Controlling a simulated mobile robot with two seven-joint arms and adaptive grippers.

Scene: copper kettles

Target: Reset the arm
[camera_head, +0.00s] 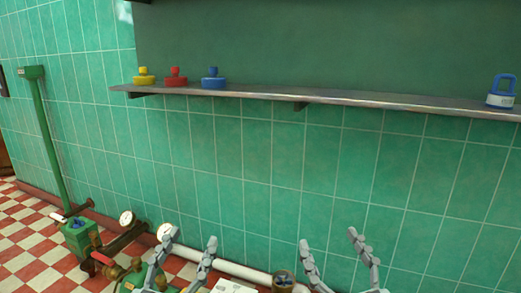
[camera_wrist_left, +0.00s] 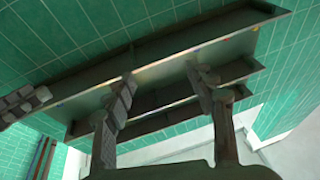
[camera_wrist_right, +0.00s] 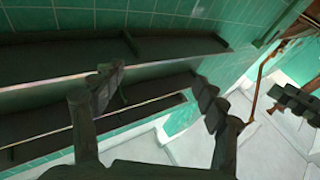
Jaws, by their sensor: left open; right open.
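My left gripper (camera_head: 184,256) shows at the bottom of the head view, fingers pointing up and spread apart, with nothing between them. My right gripper (camera_head: 332,252) is to its right, also fingers up, open and empty. Both are below the shelf and in front of the green tiled wall. In the left wrist view the two fingers (camera_wrist_left: 162,88) are apart, with shelf undersides behind them. In the right wrist view the fingers (camera_wrist_right: 160,90) are also apart and empty, with shelf undersides beyond.
A metal shelf (camera_head: 300,97) holds yellow (camera_head: 144,78), red (camera_head: 176,78) and blue (camera_head: 213,80) knobbed pieces and a blue-and-white item (camera_head: 501,93). Pipes with gauges (camera_head: 126,218), a white pipe (camera_head: 220,262) and a green post (camera_head: 48,140) stand low along the wall.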

